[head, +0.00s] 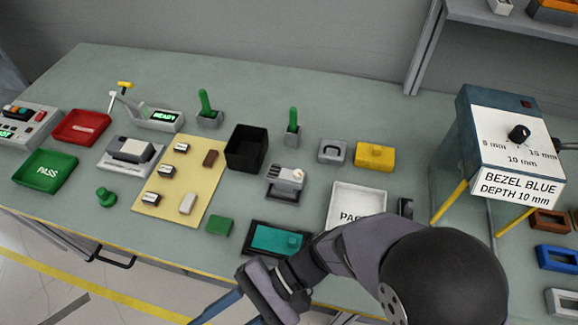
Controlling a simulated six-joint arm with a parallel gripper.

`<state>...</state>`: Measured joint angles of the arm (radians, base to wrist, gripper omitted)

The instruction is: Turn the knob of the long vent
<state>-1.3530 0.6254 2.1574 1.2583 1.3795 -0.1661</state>
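I cannot pick out the long vent or its knob for sure. A small grey block with slot-like marks (288,178) stands on a dark base right of the black bin; it may be a vent. Small grey-and-black parts (166,170) lie on a tan board (204,161), too small to identify. My gripper (236,307) is at the bottom edge, in front of the table's front edge, below the teal-topped tray. Two blue finger-like bars point down-left and run out of the picture, so their tips are hidden. It appears apart from all the objects.
A blue box with a black dial (519,133) stands right. The table's back is clear.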

